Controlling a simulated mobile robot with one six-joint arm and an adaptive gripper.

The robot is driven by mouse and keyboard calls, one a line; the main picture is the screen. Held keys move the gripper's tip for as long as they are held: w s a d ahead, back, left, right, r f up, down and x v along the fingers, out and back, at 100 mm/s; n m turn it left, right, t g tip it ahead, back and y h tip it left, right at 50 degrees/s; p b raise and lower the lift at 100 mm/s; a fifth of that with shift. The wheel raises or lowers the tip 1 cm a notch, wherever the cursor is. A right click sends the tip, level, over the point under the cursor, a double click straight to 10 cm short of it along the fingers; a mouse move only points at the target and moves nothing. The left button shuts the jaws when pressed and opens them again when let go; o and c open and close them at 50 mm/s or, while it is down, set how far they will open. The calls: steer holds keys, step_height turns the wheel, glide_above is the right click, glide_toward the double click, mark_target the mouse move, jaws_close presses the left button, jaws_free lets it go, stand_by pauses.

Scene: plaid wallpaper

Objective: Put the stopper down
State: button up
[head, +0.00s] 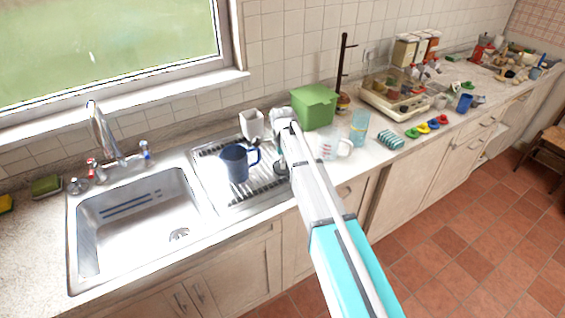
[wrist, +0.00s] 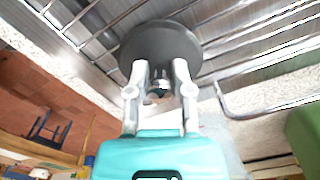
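The stopper (wrist: 160,42) is a dark round disc with a small metal knob. In the wrist view its knob sits between the two pale fingertips of my gripper (wrist: 159,72), which look closed on it. The disc lies just beyond the fingertips, over the wire bars of the drying rack (wrist: 262,44). In the head view my gripper (head: 282,150) is low over the right end of the rack. A dark edge of the stopper (head: 281,169) shows just under it. I cannot tell whether the disc touches the rack.
A green box (head: 314,106), a measuring jug (head: 329,146) and a clear blue glass (head: 359,127) stand to the right. The empty sink (head: 140,225) is at left.

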steer(key=o, duration=0.4)
steer(key=shift+o, duration=0.2)
steer(key=shift+r, duration=0.1)
step_height(320, 180, up, 12)
steer(key=p, duration=1.2)
stand_by(0.8)
steer(key=s+d+n, duration=1.6)
steer(key=s+d, duration=0.5)
steer(key=s, duration=0.4)
steer(key=shift+s+d+n, duration=0.3)
steer(key=shift+d, duration=0.05)
